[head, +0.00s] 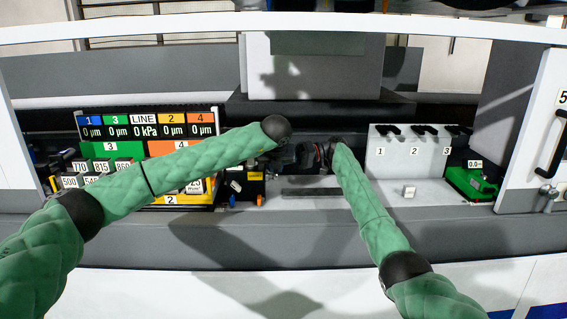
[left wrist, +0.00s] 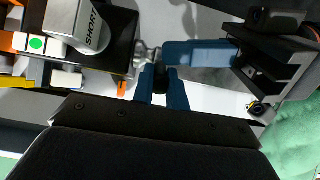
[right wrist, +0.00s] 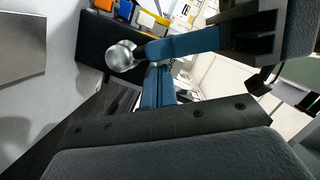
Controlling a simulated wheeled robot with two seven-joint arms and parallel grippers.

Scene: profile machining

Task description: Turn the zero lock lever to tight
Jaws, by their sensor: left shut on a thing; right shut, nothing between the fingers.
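A black block (left wrist: 112,55) carries a small silver part (left wrist: 145,57), which looks like the zero lock lever; a rounded silver end (right wrist: 121,55) shows in the right wrist view. My left gripper (left wrist: 161,70) is shut at this silver part, with its blue fingertips against it. The exact grip and the lever's angle are partly hidden. In the head view both grippers meet in the dark area at the middle, where the lever is too small to make out.
A grey block marked SHORT (left wrist: 90,27) stands close to the left gripper. In the head view, a rack of numbered blocks (head: 148,121) stands left, a white panel with several black hooks (head: 408,150) right, and a green device (head: 471,182) farther right. The front ledge (head: 330,228) is clear.

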